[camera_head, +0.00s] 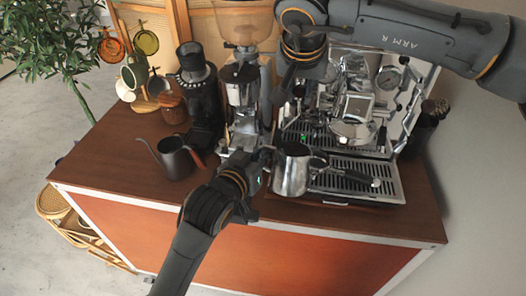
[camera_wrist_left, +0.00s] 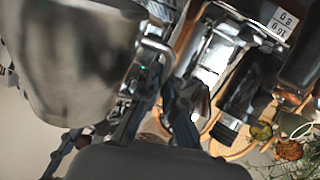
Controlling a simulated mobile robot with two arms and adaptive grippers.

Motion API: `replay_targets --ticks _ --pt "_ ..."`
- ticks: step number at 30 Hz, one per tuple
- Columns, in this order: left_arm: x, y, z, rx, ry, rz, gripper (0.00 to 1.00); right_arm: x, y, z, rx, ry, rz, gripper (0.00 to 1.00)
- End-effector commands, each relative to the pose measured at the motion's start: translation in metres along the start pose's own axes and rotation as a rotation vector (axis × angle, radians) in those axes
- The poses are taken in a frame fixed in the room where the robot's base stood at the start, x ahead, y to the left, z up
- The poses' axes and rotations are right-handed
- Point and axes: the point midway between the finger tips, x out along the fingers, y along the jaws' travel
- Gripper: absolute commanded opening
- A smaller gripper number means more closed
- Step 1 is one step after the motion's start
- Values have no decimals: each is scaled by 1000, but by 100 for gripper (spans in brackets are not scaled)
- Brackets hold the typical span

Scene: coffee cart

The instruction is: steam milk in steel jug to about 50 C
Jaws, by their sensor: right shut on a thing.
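The steel jug (camera_head: 290,172) appears upright at the front left of the espresso machine (camera_head: 352,105). My left gripper (camera_head: 262,155) is right beside the jug's left side. My right gripper (camera_head: 291,88) reaches down at the machine's upper left and is shut on a small part of the machine, mostly hidden.
A coffee grinder (camera_head: 243,95) and a black grinder (camera_head: 199,95) stand left of the machine. A dark kettle (camera_head: 175,160) is at the left front. The drip tray (camera_head: 345,185) lies right of the jug. The counter's left front (camera_head: 115,150) is clear.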

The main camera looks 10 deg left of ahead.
Motion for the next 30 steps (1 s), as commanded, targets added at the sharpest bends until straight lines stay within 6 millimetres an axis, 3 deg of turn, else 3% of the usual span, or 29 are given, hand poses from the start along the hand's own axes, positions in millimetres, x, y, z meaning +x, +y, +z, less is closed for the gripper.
replay_targets --ticks 11,30 --pt "0 0 -1 -1 3 1 0 -1 0 -1 1 1 0 0" --pt "0 0 -1 -1 2 1 0 -22 0 -21 3 8 -2 0"
